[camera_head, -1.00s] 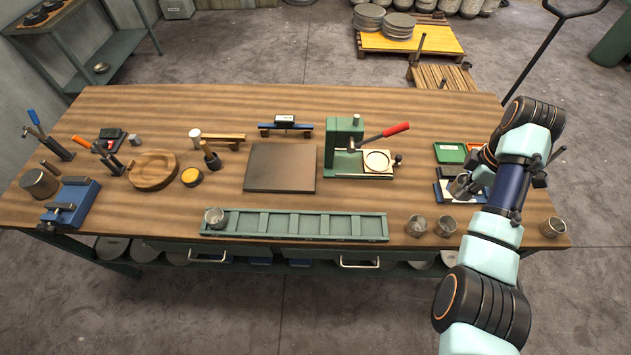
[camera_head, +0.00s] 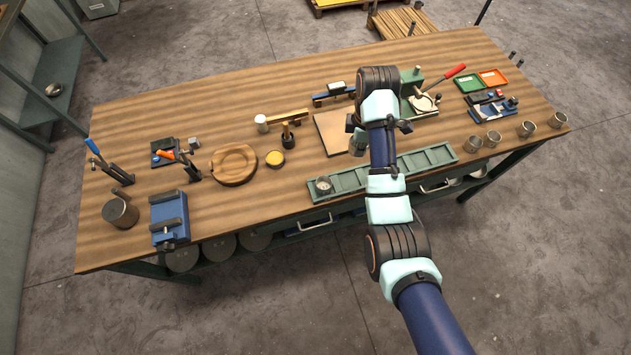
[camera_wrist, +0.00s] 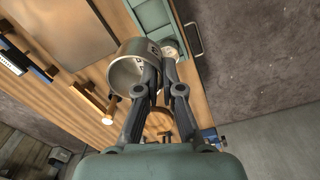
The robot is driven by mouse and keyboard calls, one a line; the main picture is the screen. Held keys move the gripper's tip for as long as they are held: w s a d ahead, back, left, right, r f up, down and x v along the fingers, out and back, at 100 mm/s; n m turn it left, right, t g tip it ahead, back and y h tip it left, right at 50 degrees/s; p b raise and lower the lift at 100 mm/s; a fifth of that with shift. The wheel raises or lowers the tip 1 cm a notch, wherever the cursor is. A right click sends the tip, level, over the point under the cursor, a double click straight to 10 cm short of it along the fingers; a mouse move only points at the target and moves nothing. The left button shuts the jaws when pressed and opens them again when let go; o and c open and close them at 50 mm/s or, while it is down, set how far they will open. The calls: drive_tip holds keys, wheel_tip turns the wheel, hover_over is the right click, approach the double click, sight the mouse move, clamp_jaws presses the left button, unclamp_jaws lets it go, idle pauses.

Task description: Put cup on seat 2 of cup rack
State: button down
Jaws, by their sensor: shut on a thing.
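My gripper (camera_wrist: 160,76) is shut on a grey metal cup (camera_wrist: 128,66) in the wrist view, its fingers at the cup's wall. The held cup is tilted in that picture and clear of the table. The green cup rack (camera_head: 430,161), a long tray with crosswise dividers, lies along the table's front edge; part of it also shows in the wrist view (camera_wrist: 151,17). My arm hides part of the rack in the head view.
Several grey cups (camera_head: 493,139) stand right of the rack. A brown square board (camera_head: 331,132) and a lever press (camera_head: 424,102) are behind it.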

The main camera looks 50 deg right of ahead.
wheel_tip(320, 180, down, 15)
drive_tip(key=b, duration=0.8)
drive_tip(key=shift+a+f+b, duration=0.1)
drive_tip(key=shift+f+b, duration=0.1)
drive_tip(key=shift+b, duration=0.15)
drive_tip(key=shift+f+b, duration=0.4)
drive_tip(key=shift+f, duration=1.9)
drive_tip(key=shift+f, duration=0.1)
drive_tip(key=c, duration=1.3)
unclamp_jaws()
